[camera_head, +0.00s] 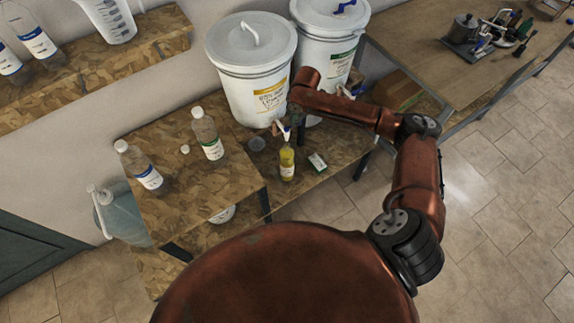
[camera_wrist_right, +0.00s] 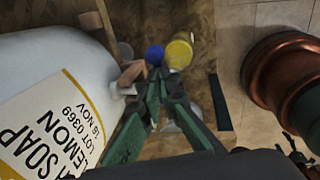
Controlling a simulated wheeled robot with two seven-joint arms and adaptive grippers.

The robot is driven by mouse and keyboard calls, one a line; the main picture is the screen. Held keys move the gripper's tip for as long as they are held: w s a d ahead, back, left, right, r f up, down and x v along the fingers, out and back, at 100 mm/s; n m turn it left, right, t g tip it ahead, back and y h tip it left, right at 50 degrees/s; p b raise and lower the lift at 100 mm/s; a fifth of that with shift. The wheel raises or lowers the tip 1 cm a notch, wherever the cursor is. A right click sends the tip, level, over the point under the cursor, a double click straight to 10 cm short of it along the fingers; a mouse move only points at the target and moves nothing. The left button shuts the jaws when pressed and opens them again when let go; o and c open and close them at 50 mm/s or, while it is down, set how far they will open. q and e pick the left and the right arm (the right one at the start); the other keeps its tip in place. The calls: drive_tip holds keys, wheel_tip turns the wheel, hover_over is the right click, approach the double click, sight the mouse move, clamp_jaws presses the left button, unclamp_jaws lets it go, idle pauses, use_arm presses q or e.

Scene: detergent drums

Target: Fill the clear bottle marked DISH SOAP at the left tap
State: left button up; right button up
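A clear bottle (camera_head: 287,164) with yellow liquid and a pale label stands upright below the front of the left drum; its lettering is too small to read. The bottle's yellow top also shows in the right wrist view (camera_wrist_right: 180,52). The left drum (camera_head: 252,85) is white, with a yellow-edged label reading SOAP LEMON in the wrist view (camera_wrist_right: 48,120). A blue part (camera_wrist_right: 155,55) shows at the left tap, beside the bottle. My right gripper (camera_wrist_right: 158,86) has its green fingertips together, close to the blue part; contact is unclear. My left gripper is out of view.
A second white drum (camera_head: 330,50) with a green label stands to the right. Two clear bottles, one green-labelled (camera_head: 207,134) and one blue-labelled (camera_head: 139,166), stand on the left bench. A small white-green box (camera_head: 318,161) lies right of the yellow bottle. A shelf (camera_head: 90,70) holds more containers.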

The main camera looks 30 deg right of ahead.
drive_tip(key=o, duration=0.4)
drive_tip(key=shift+a+f, duration=0.1)
drive_tip(key=shift+f, duration=0.4)
drive_tip(key=shift+o, duration=0.2)
drive_tip(key=shift+r, duration=0.1)
drive_tip(key=shift+r, duration=0.1)
drive_tip(key=shift+w, duration=0.1)
drive_tip(key=shift+w+r+p, duration=0.15)
drive_tip(key=shift+w+p, duration=0.05)
drive_tip(key=shift+p, duration=0.35)
drive_tip(key=shift+o, duration=0.5)
drive_tip(key=o, duration=0.3)
